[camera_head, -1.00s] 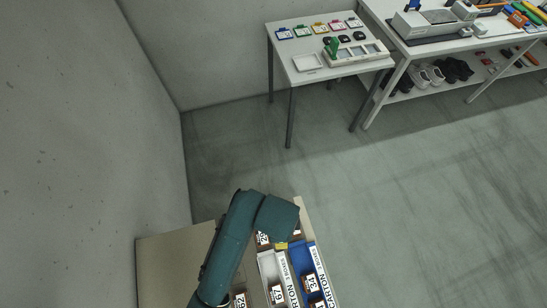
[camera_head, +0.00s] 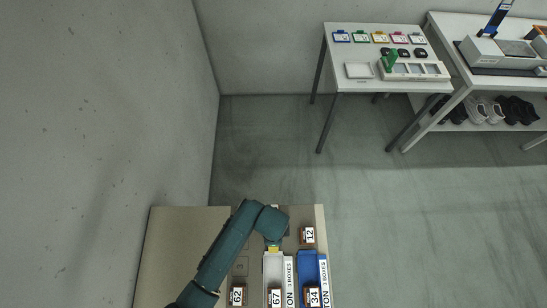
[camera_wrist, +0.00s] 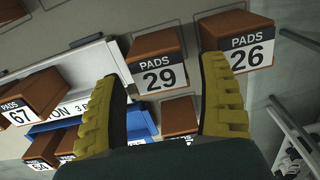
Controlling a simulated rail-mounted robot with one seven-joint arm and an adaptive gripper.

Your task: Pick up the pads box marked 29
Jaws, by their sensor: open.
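The brown pads box marked 29 (camera_wrist: 158,68) is in the upper middle of the wrist view, its white label facing the camera. My gripper (camera_wrist: 163,73) is open, with a yellow ribbed finger on each side of the view. Box 29 appears in the gap between the fingertips, beyond them, and not held. The pads box marked 26 (camera_wrist: 238,42) is just right of it, partly behind the right finger. In the head view my arm covers the area around the gripper, and I cannot make out box 29 there.
A white tray (camera_head: 275,263) and a blue tray (camera_head: 308,265) lie on the near table (camera_head: 180,250). Boxes marked 62 (camera_head: 237,295), 67 (camera_head: 275,297), 34 (camera_head: 312,297) and 12 (camera_head: 307,236) are close by. A side table (camera_head: 345,85) stands far off across open floor.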

